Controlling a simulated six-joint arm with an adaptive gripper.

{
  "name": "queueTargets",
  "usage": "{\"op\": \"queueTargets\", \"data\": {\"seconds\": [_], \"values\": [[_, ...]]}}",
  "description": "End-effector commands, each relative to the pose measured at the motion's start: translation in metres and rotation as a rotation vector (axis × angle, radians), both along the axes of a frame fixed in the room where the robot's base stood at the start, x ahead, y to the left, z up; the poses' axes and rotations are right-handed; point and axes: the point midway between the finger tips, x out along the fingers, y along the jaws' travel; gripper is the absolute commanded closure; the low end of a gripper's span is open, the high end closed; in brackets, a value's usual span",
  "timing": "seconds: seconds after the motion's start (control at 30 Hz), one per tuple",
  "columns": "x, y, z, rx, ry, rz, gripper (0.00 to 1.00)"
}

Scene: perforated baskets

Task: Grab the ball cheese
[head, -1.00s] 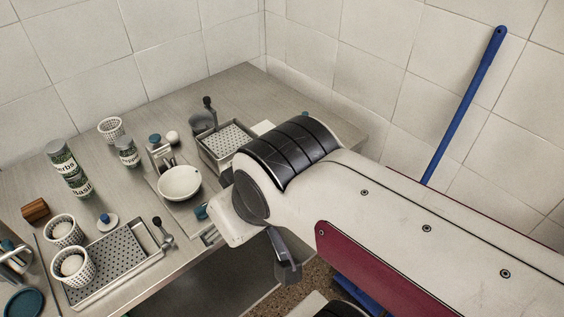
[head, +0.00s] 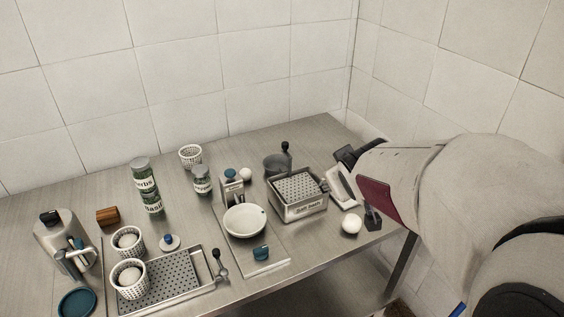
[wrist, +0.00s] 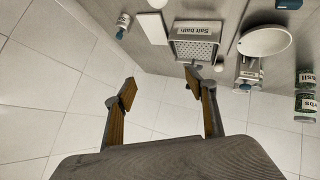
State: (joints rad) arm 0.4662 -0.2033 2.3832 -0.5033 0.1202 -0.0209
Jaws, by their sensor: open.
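Several white balls that look like ball cheeses are in the head view. One loose white ball (head: 351,222) lies on the table near the right front edge. Another white ball (head: 245,173) sits behind the bowl. Two more rest in white perforated baskets (head: 138,247) at the left. In the wrist view, a white ball (wrist: 183,5) shows at the top edge, beyond the salt bath, and a smaller one (wrist: 219,67) beside the bath. My gripper (wrist: 160,78) is open and empty, with its fingers wide apart. It is at the table's right end in the head view, partly hidden by my arm.
The salt bath tray (head: 300,207) stands left of the loose ball, with a white flat item (head: 342,190) beside it. A white bowl (head: 244,222), a perforated tray (head: 165,283) and herb jars (head: 147,187) are farther left. Tiled walls (head: 290,60) close the back and right.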

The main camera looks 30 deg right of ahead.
Motion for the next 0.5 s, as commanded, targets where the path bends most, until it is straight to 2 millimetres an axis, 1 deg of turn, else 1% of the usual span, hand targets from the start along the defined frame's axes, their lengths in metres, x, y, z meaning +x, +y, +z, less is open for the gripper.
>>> {"op": "queueTargets", "data": {"seconds": [0.03,0.1,0.3,0.5], "values": [[0.005,-0.012,-0.006,-0.012,-0.001,0.001,0.44],[0.012,-0.026,-0.01,-0.031,-0.01,0.014,0.44],[0.028,-0.062,-0.027,-0.072,-0.034,0.059,0.44],[0.039,-0.094,-0.048,-0.092,-0.061,0.112,0.44]]}}
